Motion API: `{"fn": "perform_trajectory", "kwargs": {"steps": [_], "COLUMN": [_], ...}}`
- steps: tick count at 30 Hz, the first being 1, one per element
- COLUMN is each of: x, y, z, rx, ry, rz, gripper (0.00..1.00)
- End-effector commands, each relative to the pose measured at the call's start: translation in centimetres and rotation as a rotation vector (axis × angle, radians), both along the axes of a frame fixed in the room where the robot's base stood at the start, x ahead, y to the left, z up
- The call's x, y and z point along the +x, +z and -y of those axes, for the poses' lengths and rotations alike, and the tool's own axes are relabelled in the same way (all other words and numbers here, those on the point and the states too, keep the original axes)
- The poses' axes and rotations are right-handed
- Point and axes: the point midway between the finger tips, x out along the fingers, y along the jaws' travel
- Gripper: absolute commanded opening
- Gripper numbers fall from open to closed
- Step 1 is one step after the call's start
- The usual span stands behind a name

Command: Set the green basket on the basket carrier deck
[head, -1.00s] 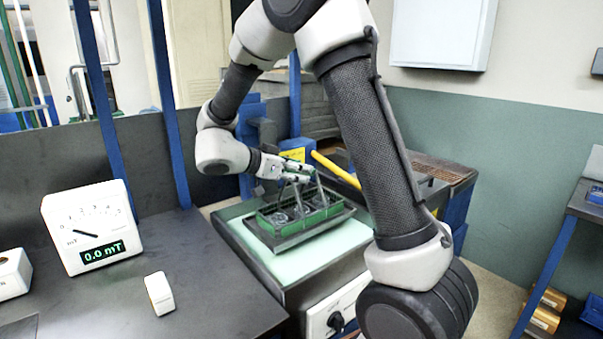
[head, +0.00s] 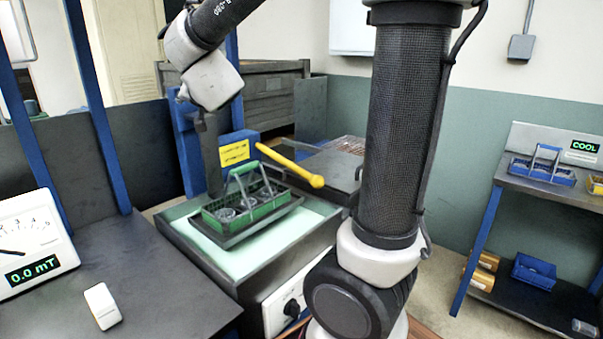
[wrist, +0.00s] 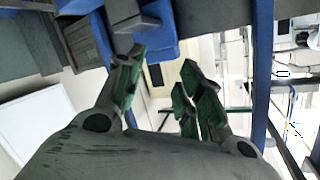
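The green basket (head: 262,210) sits in a dark tray (head: 285,213) on the pale green top of a low cabinet (head: 205,251). My gripper is not clearly visible in the head view; my arm is raised above and behind the basket. In the wrist view my gripper (wrist: 160,92) has its green-padded fingers apart with nothing between them. The basket is not recognisable in the wrist view. I cannot identify the basket carrier deck for sure.
A yellow-handled lever (head: 292,166) on a blue bracket reaches over the basket's far side. A dark bench (head: 150,285) at left holds a meter reading 0.0 mT (head: 32,245) and a white block (head: 102,306). A rack (head: 560,191) with blue baskets stands at right; open floor lies before it.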

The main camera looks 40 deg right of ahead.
Motion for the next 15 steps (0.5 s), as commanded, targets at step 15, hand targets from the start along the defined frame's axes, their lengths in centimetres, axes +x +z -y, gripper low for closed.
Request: {"fn": "perform_trajectory", "kwargs": {"steps": [15], "x": [-31.1], "y": [-10.9], "z": [8.0], "rx": [-0.325], "ry": [0.506], "rz": [-0.888], "gripper": [0.37]}}
